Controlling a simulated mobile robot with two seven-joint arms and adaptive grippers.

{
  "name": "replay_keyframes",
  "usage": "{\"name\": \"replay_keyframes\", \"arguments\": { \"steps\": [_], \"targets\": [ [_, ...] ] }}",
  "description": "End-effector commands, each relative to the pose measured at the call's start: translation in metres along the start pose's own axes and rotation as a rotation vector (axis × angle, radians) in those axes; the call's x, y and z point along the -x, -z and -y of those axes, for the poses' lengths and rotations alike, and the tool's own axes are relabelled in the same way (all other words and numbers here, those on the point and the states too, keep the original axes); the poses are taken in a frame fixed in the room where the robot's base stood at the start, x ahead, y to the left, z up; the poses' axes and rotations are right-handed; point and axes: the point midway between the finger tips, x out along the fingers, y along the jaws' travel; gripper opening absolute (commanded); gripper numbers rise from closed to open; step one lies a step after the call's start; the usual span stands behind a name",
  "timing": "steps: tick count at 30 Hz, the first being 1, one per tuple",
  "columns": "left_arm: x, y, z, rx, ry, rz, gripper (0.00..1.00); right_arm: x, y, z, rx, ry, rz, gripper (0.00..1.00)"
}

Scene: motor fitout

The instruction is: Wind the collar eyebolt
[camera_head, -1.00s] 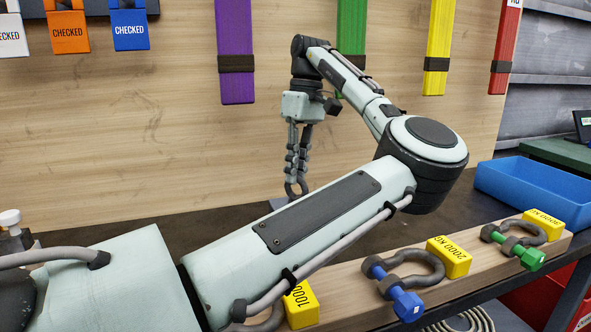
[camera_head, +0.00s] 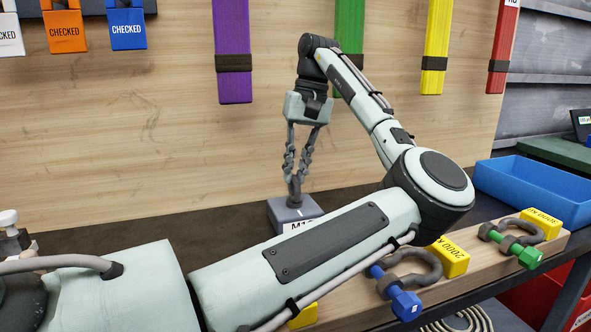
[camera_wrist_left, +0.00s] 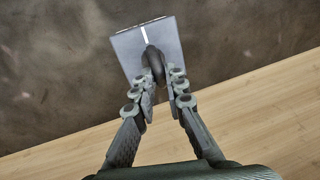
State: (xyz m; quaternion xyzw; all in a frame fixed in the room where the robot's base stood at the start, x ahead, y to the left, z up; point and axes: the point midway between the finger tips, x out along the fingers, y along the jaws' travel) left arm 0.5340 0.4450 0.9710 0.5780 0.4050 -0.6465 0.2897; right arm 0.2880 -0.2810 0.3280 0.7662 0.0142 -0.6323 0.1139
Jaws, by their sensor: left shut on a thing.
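The dark collar eyebolt (camera_head: 295,188) stands upright at the top of a grey block (camera_head: 283,212) on the dark bench. The block has a white label starting "M1", partly hidden by my arm. My left gripper (camera_head: 295,180) points down from above and is shut on the eyebolt's ring. In the left wrist view, the ring (camera_wrist_left: 154,62) sits between the fingertips of the left gripper (camera_wrist_left: 161,82). The block (camera_wrist_left: 133,47) has a white line on its top, running to the eyebolt. The eyebolt's thread is not visible. My right gripper is not in view.
My left arm crosses the front of the bench. A wooden rail (camera_head: 375,308) holds shackles with a blue bolt (camera_head: 405,304) and a green bolt (camera_head: 528,257), beside yellow weight tags. A blue bin (camera_head: 530,190) is at the right. Coloured straps hang on the wooden back wall.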

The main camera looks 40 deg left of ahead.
Motion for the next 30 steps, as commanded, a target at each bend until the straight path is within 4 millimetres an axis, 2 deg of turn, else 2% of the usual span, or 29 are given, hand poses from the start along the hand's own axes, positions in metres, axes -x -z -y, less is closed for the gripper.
{"name": "replay_keyframes", "arguments": {
  "steps": [13, 14, 18, 26, 30],
  "targets": [
    [0.0044, 0.0021, 0.0006, -0.01, -0.002, -0.015, 0.0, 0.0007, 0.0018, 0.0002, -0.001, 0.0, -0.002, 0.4],
    [0.0045, 0.0021, 0.0006, -0.01, -0.002, -0.015, 0.14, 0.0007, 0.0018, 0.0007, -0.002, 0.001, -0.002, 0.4],
    [0.0034, 0.0016, 0.0005, -0.01, -0.002, -0.012, 0.32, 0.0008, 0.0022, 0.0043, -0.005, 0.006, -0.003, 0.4],
    [0.0018, 0.0009, 0.0002, -0.009, -0.001, -0.007, 0.32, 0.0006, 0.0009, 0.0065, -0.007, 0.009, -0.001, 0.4],
    [0.0088, 0.0008, 0.0, -0.01, -0.003, -0.007, 0.32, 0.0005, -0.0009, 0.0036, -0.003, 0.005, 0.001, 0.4]
  ]
}}
